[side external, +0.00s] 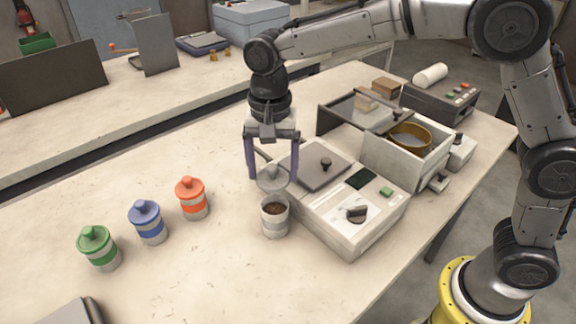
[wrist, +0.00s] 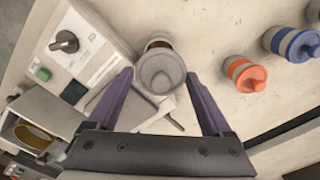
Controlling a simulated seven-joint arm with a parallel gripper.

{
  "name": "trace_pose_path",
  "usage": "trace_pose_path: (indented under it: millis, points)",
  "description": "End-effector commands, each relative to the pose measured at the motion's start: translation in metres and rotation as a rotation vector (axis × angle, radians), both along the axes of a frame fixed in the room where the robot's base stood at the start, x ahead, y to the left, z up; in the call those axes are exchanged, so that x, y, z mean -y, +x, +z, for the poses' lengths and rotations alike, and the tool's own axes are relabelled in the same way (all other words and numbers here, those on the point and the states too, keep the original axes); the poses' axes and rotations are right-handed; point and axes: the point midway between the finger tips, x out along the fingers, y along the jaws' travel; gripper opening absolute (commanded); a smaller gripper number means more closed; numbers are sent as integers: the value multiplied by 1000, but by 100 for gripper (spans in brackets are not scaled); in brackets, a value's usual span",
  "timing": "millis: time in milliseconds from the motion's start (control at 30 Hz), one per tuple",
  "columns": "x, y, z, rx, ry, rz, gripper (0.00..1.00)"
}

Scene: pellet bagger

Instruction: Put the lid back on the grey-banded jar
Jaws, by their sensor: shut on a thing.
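The grey-banded jar (side external: 274,224) stands upright and open on the bench, with dark brown contents showing in its mouth. My gripper (side external: 271,175) points down with its purple fingers either side of the grey lid (side external: 272,180) and is shut on it. The lid is held knob up, just above the jar's mouth and slightly towards its far side in the side view. In the wrist view the lid (wrist: 160,72) sits between my fingertips and covers most of the jar (wrist: 158,42), whose rim and contents show just beyond it.
Lidded orange (side external: 193,204), blue (side external: 148,226) and green (side external: 99,252) banded jars stand in a row to the left. A white machine with a knob (side external: 345,225) is close on the jar's right. A box holding a brass-coloured pan (side external: 410,137) is behind it.

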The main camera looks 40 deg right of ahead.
Motion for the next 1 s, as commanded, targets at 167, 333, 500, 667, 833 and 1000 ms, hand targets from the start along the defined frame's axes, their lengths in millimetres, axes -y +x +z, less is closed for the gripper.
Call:
trace_pose_path:
  millis: [167, 333, 500, 667, 833, 1000]
  points:
    - [2, 1, -9, -1, -1, -6, 32]
    - [2, 0, -23, -3, -1, -5, 32]
    - [2, 0, -39, -3, -1, -5, 32]
    - [2, 0, -51, -1, -1, -5, 32]
    - [2, 0, -61, 0, 0, -5, 32]
    - [2, 0, -65, -1, -1, -5, 32]
